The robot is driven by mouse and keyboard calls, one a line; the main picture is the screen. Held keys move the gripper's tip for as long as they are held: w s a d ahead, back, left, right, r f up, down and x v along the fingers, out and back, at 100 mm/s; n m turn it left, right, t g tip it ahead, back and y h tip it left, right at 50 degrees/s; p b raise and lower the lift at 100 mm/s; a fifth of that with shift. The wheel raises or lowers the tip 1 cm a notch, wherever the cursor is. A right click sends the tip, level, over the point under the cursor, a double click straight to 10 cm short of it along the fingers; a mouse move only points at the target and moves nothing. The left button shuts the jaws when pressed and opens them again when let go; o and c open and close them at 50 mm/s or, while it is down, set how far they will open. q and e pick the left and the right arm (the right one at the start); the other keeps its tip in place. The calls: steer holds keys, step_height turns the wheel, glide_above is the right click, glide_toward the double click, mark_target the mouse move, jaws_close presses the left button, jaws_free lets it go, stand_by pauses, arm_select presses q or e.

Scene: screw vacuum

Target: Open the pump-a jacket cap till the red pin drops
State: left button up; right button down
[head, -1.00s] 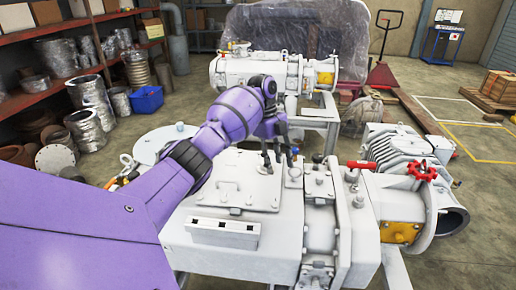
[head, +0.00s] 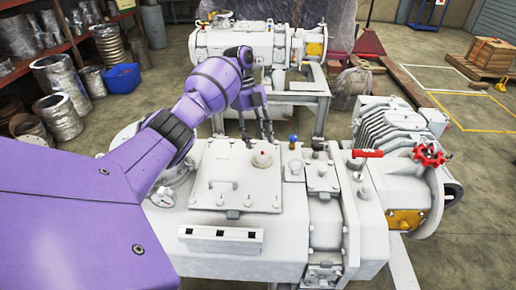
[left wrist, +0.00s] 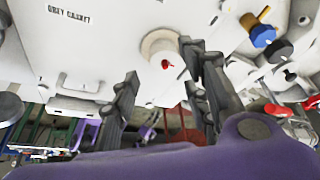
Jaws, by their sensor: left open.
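A pale round cap (head: 262,159) with a small red pin on top sits on the white pump's top cover, right of centre. It also shows in the left wrist view (left wrist: 160,43), with the red pin (left wrist: 166,64) standing up from it. My left gripper (head: 257,138) is open and empty just behind the cap in the head view. In the left wrist view its two dark fingers (left wrist: 165,75) are spread, near the cap's edge; I cannot tell whether they touch it. The white pump (head: 270,255) fills the foreground. My right gripper is not in view.
A blue-topped fitting (head: 293,140) stands close right of the cap, and a red lever (head: 367,154) and red handwheel (head: 430,155) lie further right. A second pump (head: 245,42) stands behind on a frame.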

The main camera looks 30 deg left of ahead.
mark_target(260, 154)
arm_select(q)
steer(key=x, duration=0.3)
steer(key=shift+d+f, duration=0.15)
steer(key=shift+f, duration=0.15)
steer(key=shift+d+f, duration=0.1)
steer(key=shift+f, duration=0.4)
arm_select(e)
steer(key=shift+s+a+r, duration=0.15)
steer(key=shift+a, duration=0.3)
arm_select(q)
steer(key=shift+c, duration=0.2)
